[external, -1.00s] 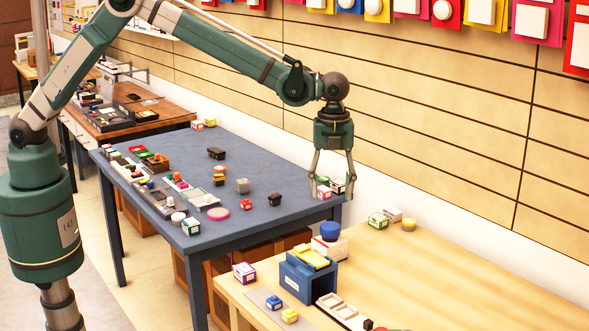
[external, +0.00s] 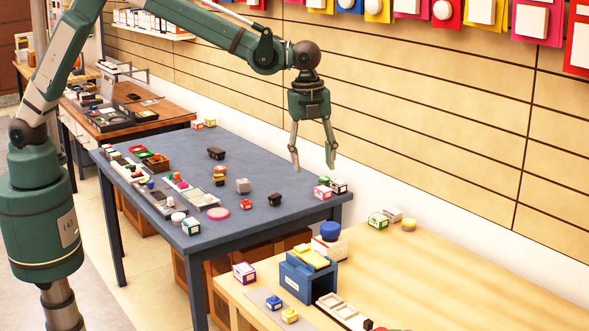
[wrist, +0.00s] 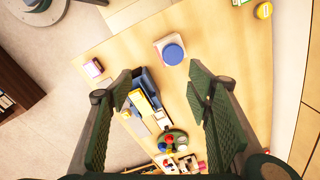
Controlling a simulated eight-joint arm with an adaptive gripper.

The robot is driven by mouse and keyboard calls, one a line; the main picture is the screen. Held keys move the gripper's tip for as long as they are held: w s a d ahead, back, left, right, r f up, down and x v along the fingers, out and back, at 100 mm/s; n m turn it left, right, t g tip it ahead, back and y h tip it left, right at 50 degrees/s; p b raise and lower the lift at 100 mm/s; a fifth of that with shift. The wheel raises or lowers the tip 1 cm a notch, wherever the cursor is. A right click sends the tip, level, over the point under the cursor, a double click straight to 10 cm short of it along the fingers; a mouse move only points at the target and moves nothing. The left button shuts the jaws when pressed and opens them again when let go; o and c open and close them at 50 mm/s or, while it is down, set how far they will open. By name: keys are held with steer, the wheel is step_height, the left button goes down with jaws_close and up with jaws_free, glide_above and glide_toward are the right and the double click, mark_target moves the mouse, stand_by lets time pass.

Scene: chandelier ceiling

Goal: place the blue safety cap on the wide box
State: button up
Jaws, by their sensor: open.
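The blue safety cap (external: 331,229) is a round blue disc on top of a white box with red marks (external: 330,246), which looks like the wide box. Both are on the light wooden table. In the wrist view the cap (wrist: 173,54) lies over the box's lower right part, and some of the white top (wrist: 160,43) shows. My gripper (external: 313,160) is open and empty, high above the tables and apart from the cap. In the wrist view its fingers (wrist: 160,92) are spread, with the cap beyond them.
A blue holder with a yellow top (external: 309,275) stands in front of the box. A purple-marked box (external: 244,272) and a white tray (external: 343,312) are nearby. Small boxes (external: 385,217) and a yellow disc (external: 409,224) lie farther back. The table's right side is bare.

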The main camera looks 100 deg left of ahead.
steer(key=s+r+n+t, duration=0.1)
steer(key=s+r+n, duration=0.1)
steer(key=s+r, duration=0.55)
steer(key=s+d+r+n+t, duration=0.1)
steer(key=s+r+n, duration=0.25)
steer(key=s, duration=0.65)
steer(key=s+r+n+t, duration=0.1)
steer(key=s+r, duration=0.5)
steer(key=s, duration=0.3)
steer(key=s+f+n+t, duration=0.1)
steer(key=s+f+n, duration=0.2)
steer(key=s, duration=1)
steer(key=s+f+n+t, duration=0.2)
steer(key=s+n, duration=0.2)
steer(key=s, duration=1)
steer(key=shift+s+d+f+n, duration=0.25)
steer(key=shift+d+f+n, duration=0.1)
steer(key=shift+d+f, duration=0.05)
